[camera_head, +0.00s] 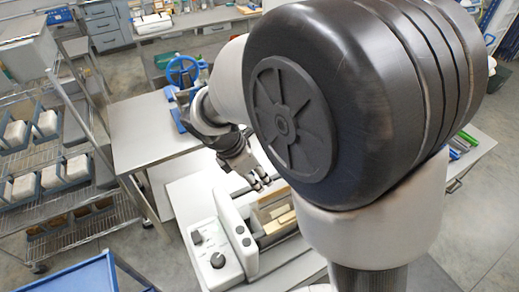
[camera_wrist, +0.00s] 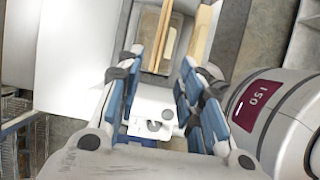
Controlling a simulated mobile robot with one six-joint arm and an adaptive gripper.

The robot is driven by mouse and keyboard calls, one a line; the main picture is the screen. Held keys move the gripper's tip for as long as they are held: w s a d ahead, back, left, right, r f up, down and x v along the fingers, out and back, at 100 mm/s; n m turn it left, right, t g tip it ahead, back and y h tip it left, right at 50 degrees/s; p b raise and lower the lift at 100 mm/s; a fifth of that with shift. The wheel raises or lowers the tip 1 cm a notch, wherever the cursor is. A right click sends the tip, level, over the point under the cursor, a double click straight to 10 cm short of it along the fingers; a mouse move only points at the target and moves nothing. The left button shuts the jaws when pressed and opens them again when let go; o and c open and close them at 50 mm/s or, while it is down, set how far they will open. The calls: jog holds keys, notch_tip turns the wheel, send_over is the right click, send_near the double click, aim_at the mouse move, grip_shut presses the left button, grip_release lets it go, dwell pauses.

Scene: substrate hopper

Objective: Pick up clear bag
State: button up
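My gripper (camera_head: 262,183) hangs over the white machine on the table, pointing down. In the wrist view its two blue-padded fingers (camera_wrist: 161,62) are spread apart, with nothing held between them. Below it is an open tray-like compartment (camera_head: 262,238) with pale wooden-looking pieces (camera_head: 281,221); the compartment also shows in the wrist view (camera_wrist: 149,22). I cannot make out a clear bag for certain in either view. Whitish packs (camera_head: 16,134) sit in bins on the rack at the left; whether they are clear bags I cannot tell.
The white machine (camera_head: 215,251) has dark knobs and an upright wall beside the compartment. A wire rack (camera_head: 57,151) stands at the left. A metal table (camera_head: 142,127) with a blue wheeled device (camera_head: 183,72) is behind. A blue cart (camera_head: 85,277) is at lower left.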

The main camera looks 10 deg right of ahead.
jog(key=b, duration=0.2)
send_near(277, 196)
jog(key=x, duration=0.4)
jog(key=shift+w+a+f, duration=0.1)
jog(key=shift+a+f, duration=0.05)
jog(key=shift+f, duration=0.3)
jog(key=shift+w+b+x, duration=0.15)
jog(key=shift+b+x, duration=0.1)
jog(key=shift+x, duration=1.25)
jog(key=shift+w+b+x, duration=0.15)
jog(key=shift+b+x, duration=0.05)
jog(key=shift+x, duration=1.3)
jog(key=shift+r, duration=0.15)
jog(key=shift+f, duration=0.2)
jog(key=shift+c, duration=0.5)
jog(key=shift+s, duration=0.1)
grip_shut()
